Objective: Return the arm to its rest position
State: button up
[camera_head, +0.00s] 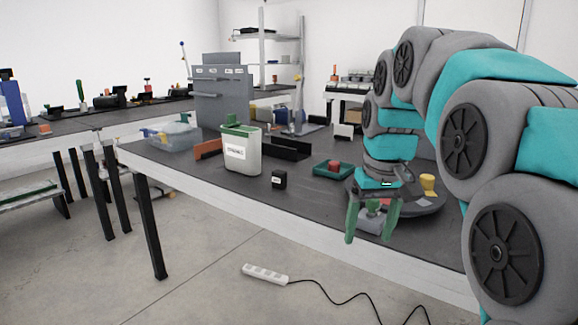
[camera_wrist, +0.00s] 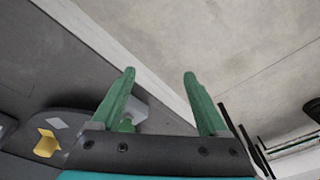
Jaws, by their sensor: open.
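My arm arches in from the right in the head view, bent over the dark table (camera_head: 220,185). My gripper (camera_head: 368,232) hangs at its end with green fingers pointing down, spread apart near the table's front edge. In the wrist view my gripper (camera_wrist: 160,85) shows both green fingers apart with nothing held between them. The table edge and the floor lie beyond the fingers. A grey piece with a green top (camera_head: 372,215) sits behind the fingers, partly hidden by them.
A round dark tray (camera_head: 428,208) with a yellow piece (camera_head: 428,183) lies beside my gripper. A green tray (camera_head: 333,170), a small black box (camera_head: 279,179) and a white bin (camera_head: 242,155) stand leftward. A power strip (camera_head: 265,274) lies on the open floor.

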jog(key=s+f+g, duration=0.1)
jog(key=s+f, duration=0.9)
jog(key=s, duration=0.4)
jog(key=s+f+m+g, duration=0.1)
jog(key=s+f+g, duration=0.1)
jog(key=s+f, duration=0.8)
jog(key=s, duration=0.4)
jog(key=shift+d, duration=0.15)
jog(key=shift+s+f, duration=0.1)
